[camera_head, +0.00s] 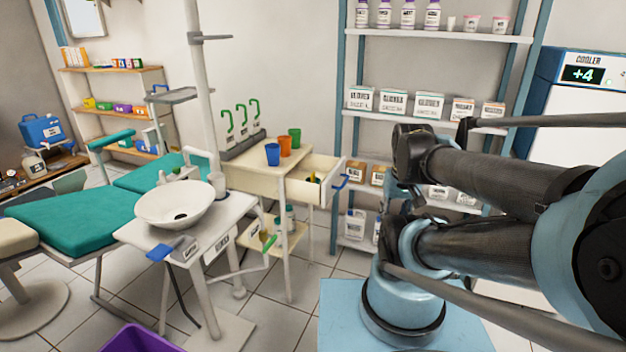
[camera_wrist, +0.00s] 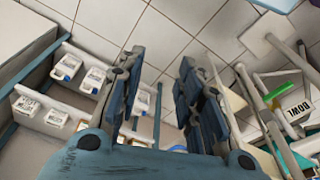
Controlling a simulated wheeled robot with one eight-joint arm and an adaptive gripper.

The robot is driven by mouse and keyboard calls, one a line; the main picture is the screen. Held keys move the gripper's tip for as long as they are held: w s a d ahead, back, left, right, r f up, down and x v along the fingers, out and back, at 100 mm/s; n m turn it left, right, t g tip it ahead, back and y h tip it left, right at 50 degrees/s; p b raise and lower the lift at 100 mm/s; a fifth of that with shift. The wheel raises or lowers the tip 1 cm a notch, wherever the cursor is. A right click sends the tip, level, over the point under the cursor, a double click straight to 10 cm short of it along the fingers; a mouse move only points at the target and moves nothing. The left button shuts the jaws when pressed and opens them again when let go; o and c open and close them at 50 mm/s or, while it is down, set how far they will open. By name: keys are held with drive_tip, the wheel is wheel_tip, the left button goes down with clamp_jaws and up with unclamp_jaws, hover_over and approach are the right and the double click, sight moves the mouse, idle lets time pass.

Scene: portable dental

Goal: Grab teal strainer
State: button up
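I cannot pick out a teal strainer for certain in either view. The white spittoon bowl (camera_head: 174,204) shows a dark spot at its bottom, too small to make out. A blue piece (camera_head: 160,248) sticks out from a grey labelled holder (camera_head: 182,248) at the front of the spittoon stand. My gripper (camera_wrist: 160,62) shows in the wrist view with its two fingers apart and nothing between them, above the tiled floor. In the head view my folded arm fills the right side, and I cannot make out the gripper there.
A cart (camera_head: 268,172) with colored cups and an open drawer (camera_head: 318,180) stands right of the spittoon. A teal dental chair (camera_head: 75,212) is at left. Shelves (camera_head: 430,122) with boxes stand behind my arm. A purple bin (camera_head: 140,340) is at front. Tiled floor lies between.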

drive_tip(key=shift+w+d, duration=0.1)
drive_tip(key=shift+w, duration=0.15)
drive_tip(key=shift+o, duration=0.8)
drive_tip(key=o, duration=0.4)
drive_tip(key=shift+s+r, duration=0.2)
drive_tip(key=shift+s, duration=0.05)
drive_tip(key=o, duration=0.4)
drive_tip(key=shift+r, duration=0.4)
drive_tip(key=w+a+r+m+y, duration=0.1)
drive_tip(key=w+a+r+m, duration=0.25)
drive_tip(key=w, duration=0.25)
drive_tip(key=w+a+r+m, duration=0.2)
drive_tip(key=w+m, duration=0.2)
drive_tip(key=w, duration=0.3)
drive_tip(key=w+a+r+m+y, duration=0.1)
drive_tip(key=w+a+r+m, duration=0.1)
drive_tip(key=w+r+m, duration=0.3)
drive_tip(key=m+y, duration=0.2)
drive_tip(key=m, duration=0.8)
hover_over(314, 173)
drive_tip(key=s+d, duration=0.2)
drive_tip(key=d, duration=0.4)
wheel_tip(314, 173, down, 6)
drive_tip(key=shift+g, duration=0.3)
drive_tip(key=x, duration=1.1)
drive_tip(key=a+x, duration=0.1)
drive_tip(key=x, duration=0.4)
drive_tip(key=shift+f, duration=0.1)
